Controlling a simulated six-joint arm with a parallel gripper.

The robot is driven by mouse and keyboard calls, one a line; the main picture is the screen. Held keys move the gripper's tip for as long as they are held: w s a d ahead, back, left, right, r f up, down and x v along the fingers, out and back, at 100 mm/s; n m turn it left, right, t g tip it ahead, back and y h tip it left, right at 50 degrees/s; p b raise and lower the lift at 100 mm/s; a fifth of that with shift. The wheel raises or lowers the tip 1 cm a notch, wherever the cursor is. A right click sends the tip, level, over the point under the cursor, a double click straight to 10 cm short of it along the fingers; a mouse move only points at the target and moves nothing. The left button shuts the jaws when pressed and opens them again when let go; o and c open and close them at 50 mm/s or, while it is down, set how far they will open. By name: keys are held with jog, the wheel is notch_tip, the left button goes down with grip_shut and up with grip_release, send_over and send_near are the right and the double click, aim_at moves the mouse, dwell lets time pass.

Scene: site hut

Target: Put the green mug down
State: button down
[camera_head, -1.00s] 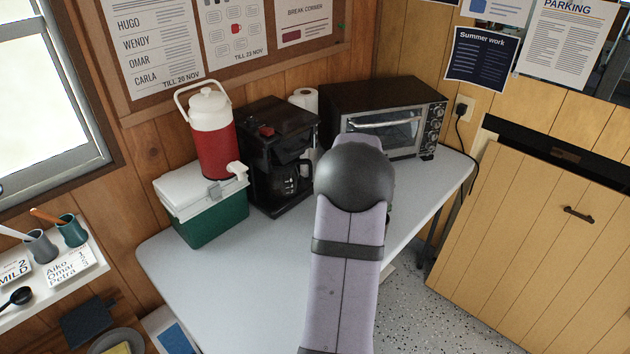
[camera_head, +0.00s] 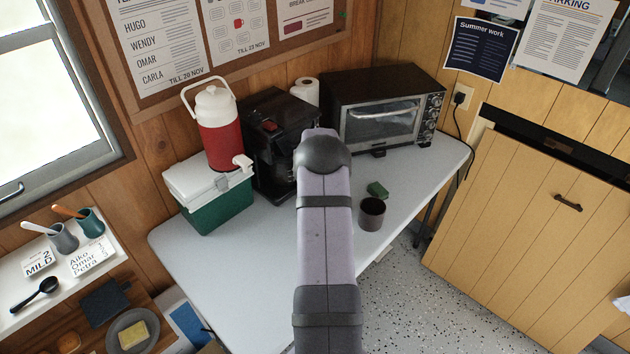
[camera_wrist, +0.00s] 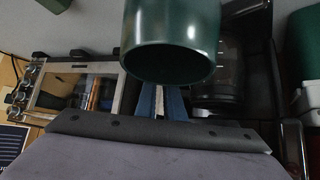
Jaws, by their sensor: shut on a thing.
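The green mug (camera_wrist: 170,35) fills the upper middle of the wrist view, close to the camera. That view looks upside down, so the mug appears roughly upright, its dark opening at the lower edge in the picture. My gripper (camera_wrist: 160,100) is shut on the mug; its blue fingers show just below the rim. In the head view my arm hides the gripper and the held mug. I cannot tell how far the mug is from the table top (camera_head: 225,275).
A dark mug (camera_head: 372,214) and a small green block (camera_head: 377,189) are on the table right of my arm. The toaster oven (camera_head: 385,118) stands behind, the coffee maker (camera_head: 268,140) and green cooler (camera_head: 215,205) at left. The table's left front is clear.

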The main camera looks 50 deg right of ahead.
jog(key=shift+f+b, duration=1.1)
jog(key=shift+f, duration=0.45)
jog(key=shift+f, duration=0.1)
notch_tip(320, 180, down, 4)
jog(key=b, duration=0.4)
jog(key=shift+f, duration=0.15)
jog(key=shift+w+f, duration=0.1)
jog(key=shift+w, duration=0.15)
jog(key=c, duration=1.9)
grip_release()
jog(key=shift+f, duration=0.15)
jog(key=shift+o, duration=0.2)
